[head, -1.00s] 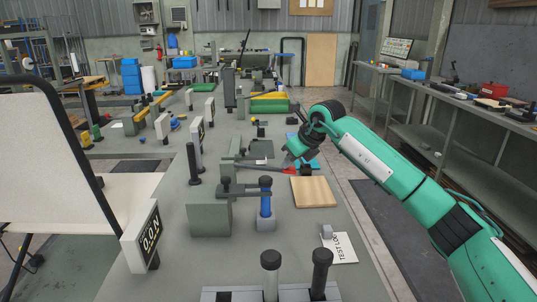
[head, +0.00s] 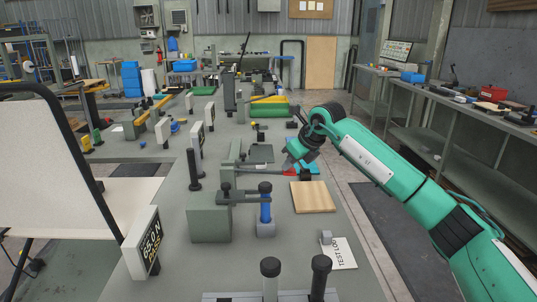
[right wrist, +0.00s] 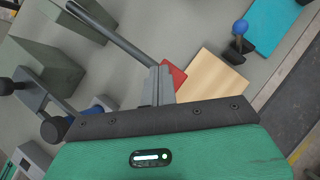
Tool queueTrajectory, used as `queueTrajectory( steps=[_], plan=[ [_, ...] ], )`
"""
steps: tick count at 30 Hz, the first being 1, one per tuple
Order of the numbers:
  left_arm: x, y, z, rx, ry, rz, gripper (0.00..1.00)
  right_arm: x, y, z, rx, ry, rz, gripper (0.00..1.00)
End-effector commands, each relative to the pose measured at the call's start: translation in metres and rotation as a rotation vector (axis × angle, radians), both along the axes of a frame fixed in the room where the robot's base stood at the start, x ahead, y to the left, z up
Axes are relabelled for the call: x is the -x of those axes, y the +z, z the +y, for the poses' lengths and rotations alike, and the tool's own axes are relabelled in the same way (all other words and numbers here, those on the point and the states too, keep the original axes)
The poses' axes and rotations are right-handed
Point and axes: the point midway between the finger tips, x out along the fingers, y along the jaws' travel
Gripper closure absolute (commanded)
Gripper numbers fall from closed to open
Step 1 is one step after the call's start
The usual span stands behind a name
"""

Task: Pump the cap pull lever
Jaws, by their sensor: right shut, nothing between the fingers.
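A long dark lever bar (head: 258,171) reaches from a grey post (head: 236,150) toward my right gripper (head: 290,168). It also shows in the right wrist view as a dark rod (right wrist: 112,34) running up to the fingers (right wrist: 160,84). The fingers are shut and empty at the bar's free end; I cannot tell whether they touch it. Nearer stands a grey block (head: 209,218) with a flat arm (head: 245,197) over a blue cylinder (head: 265,212) with a black knob. Which part is the cap pull lever is not labelled. My left gripper is not in view.
A wooden board (head: 313,197) and a red piece (right wrist: 173,76) lie beside the lever end. A force display (head: 143,243) stands at the bench's left edge. Two black-topped posts (head: 320,275) stand in front. A test sheet (head: 341,252) lies at right.

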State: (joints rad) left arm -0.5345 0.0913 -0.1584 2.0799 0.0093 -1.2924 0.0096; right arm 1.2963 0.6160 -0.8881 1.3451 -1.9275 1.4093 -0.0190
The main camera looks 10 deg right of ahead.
Motion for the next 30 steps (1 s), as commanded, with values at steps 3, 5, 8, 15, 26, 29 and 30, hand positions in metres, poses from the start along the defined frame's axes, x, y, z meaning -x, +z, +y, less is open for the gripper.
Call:
queueTrajectory(
  steps=[3, 5, 8, 15, 26, 29, 30],
  plan=[
    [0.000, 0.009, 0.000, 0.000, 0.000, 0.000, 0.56, 0.000, 0.012, 0.001, 0.000, 0.001, 0.001, 1.00],
    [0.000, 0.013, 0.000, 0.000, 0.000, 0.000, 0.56, 0.000, 0.017, 0.000, 0.000, 0.001, 0.002, 1.00],
    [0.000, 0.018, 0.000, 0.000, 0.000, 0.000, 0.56, 0.000, 0.025, 0.000, 0.001, 0.000, 0.002, 1.00],
    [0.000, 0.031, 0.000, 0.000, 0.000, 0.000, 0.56, 0.000, 0.044, 0.000, 0.001, 0.000, 0.002, 1.00],
    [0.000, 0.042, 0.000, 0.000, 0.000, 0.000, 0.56, 0.000, 0.063, 0.000, 0.000, 0.001, 0.002, 1.00],
    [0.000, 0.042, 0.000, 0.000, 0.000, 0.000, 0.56, 0.000, 0.062, 0.000, 0.000, 0.001, 0.002, 1.00],
    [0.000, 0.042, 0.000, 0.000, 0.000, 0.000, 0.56, 0.000, 0.062, 0.000, 0.000, 0.001, 0.001, 1.00]
  ],
)
